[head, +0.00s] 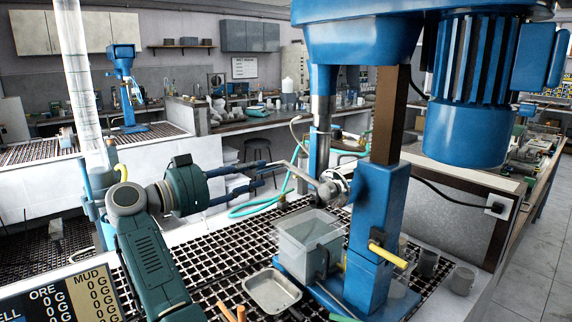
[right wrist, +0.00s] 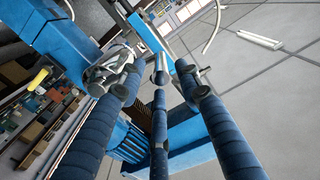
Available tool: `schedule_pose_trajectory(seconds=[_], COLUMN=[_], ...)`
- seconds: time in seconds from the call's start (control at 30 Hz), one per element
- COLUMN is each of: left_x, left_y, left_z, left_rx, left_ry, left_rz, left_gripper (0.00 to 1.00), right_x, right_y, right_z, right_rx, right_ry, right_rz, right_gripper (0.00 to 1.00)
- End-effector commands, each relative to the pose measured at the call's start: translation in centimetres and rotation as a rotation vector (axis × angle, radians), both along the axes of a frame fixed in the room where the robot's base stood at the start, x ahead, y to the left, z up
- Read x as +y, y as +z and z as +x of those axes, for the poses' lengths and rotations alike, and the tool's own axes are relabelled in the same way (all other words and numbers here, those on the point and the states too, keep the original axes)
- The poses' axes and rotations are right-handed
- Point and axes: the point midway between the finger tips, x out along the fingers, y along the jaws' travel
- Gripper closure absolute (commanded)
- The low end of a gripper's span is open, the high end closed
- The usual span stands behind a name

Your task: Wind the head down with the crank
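The blue flotation machine (head: 372,235) stands at centre right, with its blue head (head: 355,38) and motor (head: 470,100) high up. The crank (head: 328,188) is a silver arm on a round hub at the left side of the blue post; it also shows in the right wrist view (right wrist: 112,62). My right gripper (head: 272,172) points right toward the crank, its dark fingers spread. The right wrist view shows these fingers (right wrist: 160,85) apart, with the crank's metal parts near the tips. Contact with the crank cannot be told. My left gripper is not in view.
A clear tank (head: 310,245) stands below the head. A metal pan (head: 272,291) lies on the black grating (head: 215,262) in front. A yellow-handled lever (head: 388,254) sticks out of the post. Grey cups (head: 462,280) stand at right. A teal hose (head: 258,207) runs behind my gripper.

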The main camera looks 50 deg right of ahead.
Motion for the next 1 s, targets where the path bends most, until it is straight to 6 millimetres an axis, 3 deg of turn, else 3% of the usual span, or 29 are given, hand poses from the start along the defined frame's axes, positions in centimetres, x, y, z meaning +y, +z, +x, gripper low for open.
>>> schedule_pose_trajectory(seconds=[0.3,0.5,0.93,1.0], left_x=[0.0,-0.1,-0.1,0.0], left_y=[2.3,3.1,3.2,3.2], left_z=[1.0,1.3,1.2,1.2], left_rx=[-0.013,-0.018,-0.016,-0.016], left_ry=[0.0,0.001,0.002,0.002], left_rz=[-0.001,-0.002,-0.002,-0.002], left_gripper=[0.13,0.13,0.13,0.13], right_x=[-6.0,-8.7,-9.7,-9.7], right_y=[0.4,0.2,0.0,0.0], right_z=[-0.8,-1.0,-1.1,-1.1], right_rx=[0.001,0.002,0.0,0.0], right_ry=[-0.004,-0.002,0.001,0.001], right_rz=[-0.003,-0.004,-0.002,-0.002], right_gripper=[0.66,0.66,0.66,0.8])
